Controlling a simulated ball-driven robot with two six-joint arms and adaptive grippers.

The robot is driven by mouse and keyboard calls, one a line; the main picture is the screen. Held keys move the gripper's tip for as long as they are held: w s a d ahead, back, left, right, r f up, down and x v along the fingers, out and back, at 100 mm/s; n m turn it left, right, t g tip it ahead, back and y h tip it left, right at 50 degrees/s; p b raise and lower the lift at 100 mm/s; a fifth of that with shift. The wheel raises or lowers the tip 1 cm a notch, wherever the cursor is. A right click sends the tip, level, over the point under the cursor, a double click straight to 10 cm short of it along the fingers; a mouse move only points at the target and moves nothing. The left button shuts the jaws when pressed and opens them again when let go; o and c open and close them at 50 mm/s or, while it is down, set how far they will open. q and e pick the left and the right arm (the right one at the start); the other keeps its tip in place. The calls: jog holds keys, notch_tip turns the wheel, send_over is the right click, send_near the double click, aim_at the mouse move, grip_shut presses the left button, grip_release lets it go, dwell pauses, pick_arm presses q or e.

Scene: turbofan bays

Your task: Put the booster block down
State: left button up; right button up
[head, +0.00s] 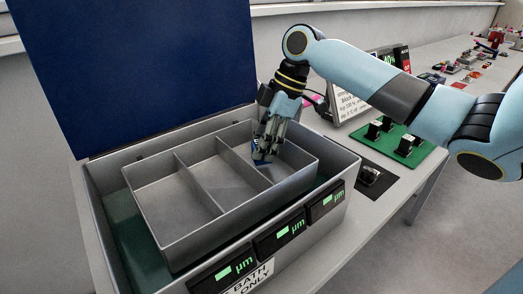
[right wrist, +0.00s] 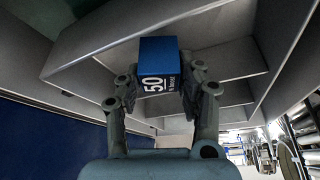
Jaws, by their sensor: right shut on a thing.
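The booster block is a blue block with a white "50" on its side. It shows clearly in the right wrist view (right wrist: 158,64) and as a small blue piece in the head view (head: 260,158). My right gripper (head: 264,150) is shut on it, with a finger on each side. The gripper points down into the right compartment of a grey tray (head: 196,236), close to the divider. I cannot tell whether the block touches the tray floor. My left gripper is not in view.
The tray sits inside a larger grey box with its dark blue lid (head: 150,70) open. Displays reading "µm" line the box front. The left and middle compartments look empty. A sign (head: 349,104) and a green board (head: 404,146) with small parts stand to the right.

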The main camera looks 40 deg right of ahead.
notch_tip(320, 180, down, 2)
jog(key=shift+f, duration=0.15)
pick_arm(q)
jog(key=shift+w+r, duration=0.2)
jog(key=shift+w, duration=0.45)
pick_arm(e)
jog(key=o, duration=1.2)
jog(key=shift+f, duration=0.1)
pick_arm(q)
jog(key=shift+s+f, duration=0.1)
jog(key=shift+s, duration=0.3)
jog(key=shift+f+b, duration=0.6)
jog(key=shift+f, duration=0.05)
pick_arm(e)
jog(key=v, duration=1.2)
